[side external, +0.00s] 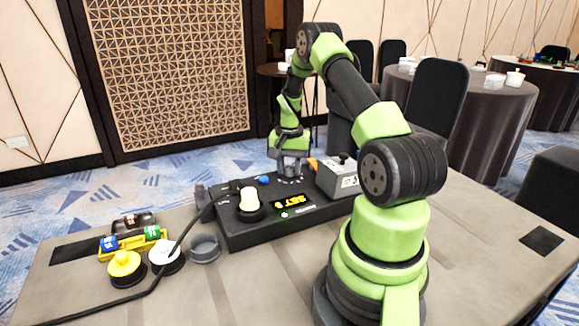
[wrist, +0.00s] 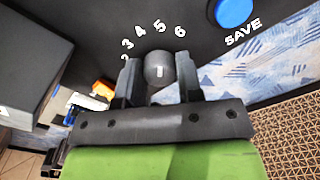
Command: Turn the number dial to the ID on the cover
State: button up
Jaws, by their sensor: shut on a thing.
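The number dial is a dark grey round knob (wrist: 159,70) with a short white mark, on the black console (side external: 240,232). White numerals from 2 to 6 show in an arc beyond it in the wrist view; the 2 is partly hidden. The mark looks lined up roughly with the 5. My gripper (wrist: 159,78) has one finger on each side of the knob and is shut on it. In the side view my gripper (side external: 290,174) is down at the console's back edge and hides the knob. I cannot make out an ID on any cover.
A grey box (side external: 340,178) stands close right of my gripper. Yellow (side external: 125,264) and white (side external: 165,254) knobs, a grey ring (side external: 205,247) and a cable lie left.

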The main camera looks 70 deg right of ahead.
aim_at(289, 167)
jog(key=o, duration=0.9)
notch_tip(289, 167, up, 10)
dwell(0.3)
